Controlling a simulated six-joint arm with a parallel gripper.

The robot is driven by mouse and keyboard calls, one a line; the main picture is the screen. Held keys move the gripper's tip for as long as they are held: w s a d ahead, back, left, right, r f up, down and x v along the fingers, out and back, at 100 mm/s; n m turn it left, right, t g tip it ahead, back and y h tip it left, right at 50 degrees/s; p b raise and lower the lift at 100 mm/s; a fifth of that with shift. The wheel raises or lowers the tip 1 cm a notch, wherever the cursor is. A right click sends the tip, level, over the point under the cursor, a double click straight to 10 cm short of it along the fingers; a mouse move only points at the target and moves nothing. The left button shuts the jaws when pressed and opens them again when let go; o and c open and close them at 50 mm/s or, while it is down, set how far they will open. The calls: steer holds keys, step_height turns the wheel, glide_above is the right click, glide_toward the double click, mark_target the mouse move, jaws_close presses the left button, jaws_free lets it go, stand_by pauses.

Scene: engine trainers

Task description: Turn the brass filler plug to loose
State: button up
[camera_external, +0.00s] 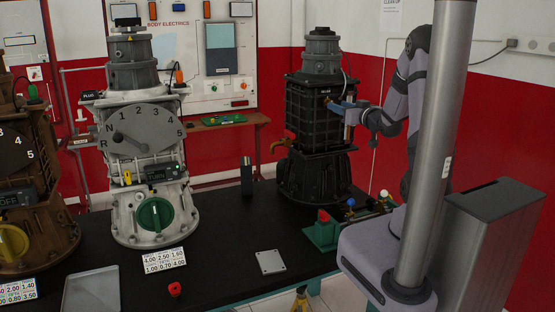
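My gripper (334,105) is at the upper right side of the black engine trainer (303,165), with its fingers pointing left at the housing. A small brass-coloured spot (327,99) shows at the fingertips; it may be the brass filler plug, but it is too small and too covered to be sure. I cannot tell whether the fingers touch it or are closed on it.
A white trainer (150,205) with a numbered dial and green knob stands left, a rusty brown one (35,220) at far left. A green block with a red top (323,232) and a flat grey plate (270,262) lie on the black table (225,250). The middle is mostly clear.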

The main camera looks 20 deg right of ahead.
steer(key=shift+w+p, duration=0.6)
steer(key=shift+w, duration=1.3)
steer(key=shift+c, duration=0.6)
jaws_close()
